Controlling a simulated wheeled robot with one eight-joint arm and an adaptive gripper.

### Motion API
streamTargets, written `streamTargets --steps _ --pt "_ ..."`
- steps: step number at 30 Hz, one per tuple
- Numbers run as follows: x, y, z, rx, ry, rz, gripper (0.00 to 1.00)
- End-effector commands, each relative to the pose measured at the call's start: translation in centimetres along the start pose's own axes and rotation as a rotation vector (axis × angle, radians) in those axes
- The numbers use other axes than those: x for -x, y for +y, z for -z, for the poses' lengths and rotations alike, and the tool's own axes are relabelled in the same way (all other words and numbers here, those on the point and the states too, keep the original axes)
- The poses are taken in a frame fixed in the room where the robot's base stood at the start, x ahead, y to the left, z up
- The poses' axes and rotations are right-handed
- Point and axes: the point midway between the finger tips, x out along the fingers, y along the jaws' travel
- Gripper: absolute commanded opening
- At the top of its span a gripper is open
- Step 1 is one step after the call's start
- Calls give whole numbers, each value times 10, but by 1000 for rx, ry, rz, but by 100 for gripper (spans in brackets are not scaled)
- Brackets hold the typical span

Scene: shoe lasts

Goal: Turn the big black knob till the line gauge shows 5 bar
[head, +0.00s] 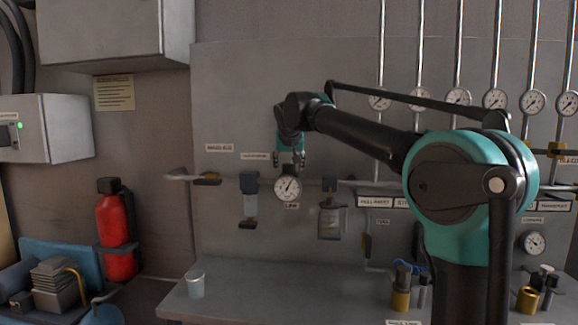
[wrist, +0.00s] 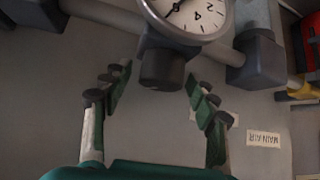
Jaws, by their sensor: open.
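The black knob (wrist: 162,70) sits on the dark regulator body joined to the line gauge (wrist: 190,14) in the wrist view, where the gauge appears upside down and cut off. In the head view the round white line gauge (head: 288,187) is above a "LINE" label. Its needle points up and slightly right; the exact reading is too small to tell. My gripper (head: 289,157) is just above the gauge and hides the knob there. In the wrist view my gripper (wrist: 158,76) is open, one finger on each side of the knob, with gaps visible.
A horizontal pipe with a filter bowl (head: 250,205) and a lubricator bowl (head: 332,218) flanks the gauge. A lever valve (head: 205,179) is at its left end. Several other gauges hang on vertical pipes at right. A cup (head: 195,284) stands on the bench below.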

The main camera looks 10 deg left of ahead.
Motion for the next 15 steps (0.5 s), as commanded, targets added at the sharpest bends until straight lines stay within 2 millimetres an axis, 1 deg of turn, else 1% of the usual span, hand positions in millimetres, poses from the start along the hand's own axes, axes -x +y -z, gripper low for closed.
streamTargets --steps 3,15 --pt "0 0 0 0 0 0 58" --pt "0 0 0 0 0 0 9"
